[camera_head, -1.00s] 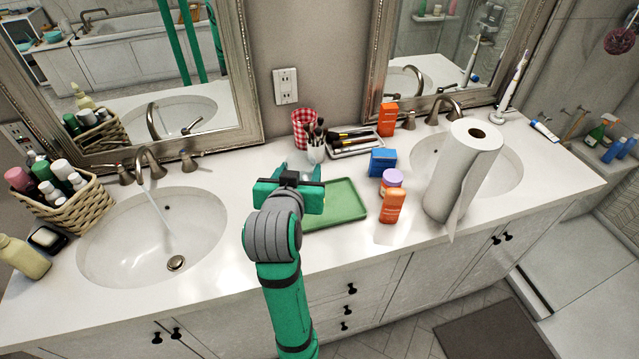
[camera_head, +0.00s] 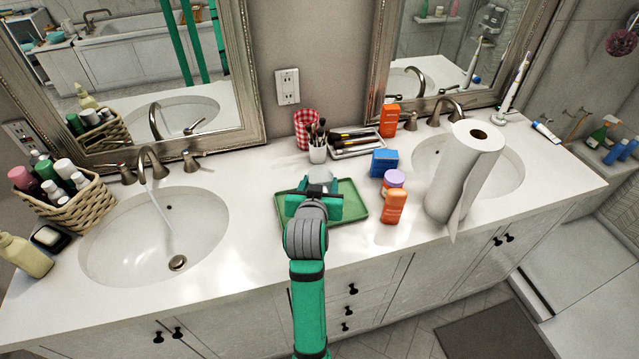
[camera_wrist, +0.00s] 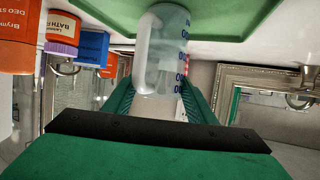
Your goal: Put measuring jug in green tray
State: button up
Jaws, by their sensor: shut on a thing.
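The green tray (camera_head: 350,196) lies on the white counter between the two sinks. My gripper (camera_head: 316,192) is over the tray in the head view. In the wrist view my gripper (camera_wrist: 158,105) is shut on the measuring jug (camera_wrist: 160,60), a clear cylinder with blue markings. The top of the jug (camera_head: 320,177) shows just beyond my gripper in the head view. The jug is within the tray's outline. The tray (camera_wrist: 220,20) also shows in the wrist view, at the jug's far end. I cannot tell whether the jug touches it.
An orange bottle (camera_head: 392,206), a purple-capped jar (camera_head: 394,179) and a blue box (camera_head: 384,162) stand right of the tray. A brush cup (camera_head: 318,152) and a tray of brushes (camera_head: 357,148) are behind it. A paper towel roll (camera_head: 462,180) stands farther right.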

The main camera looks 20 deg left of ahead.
jog(key=o, duration=1.4)
jog(key=shift+f, duration=0.1)
jog(key=v, duration=1.2)
jog(key=shift+r, duration=0.25)
jog(key=shift+w, duration=0.1)
jog(key=shift+a, duration=0.1)
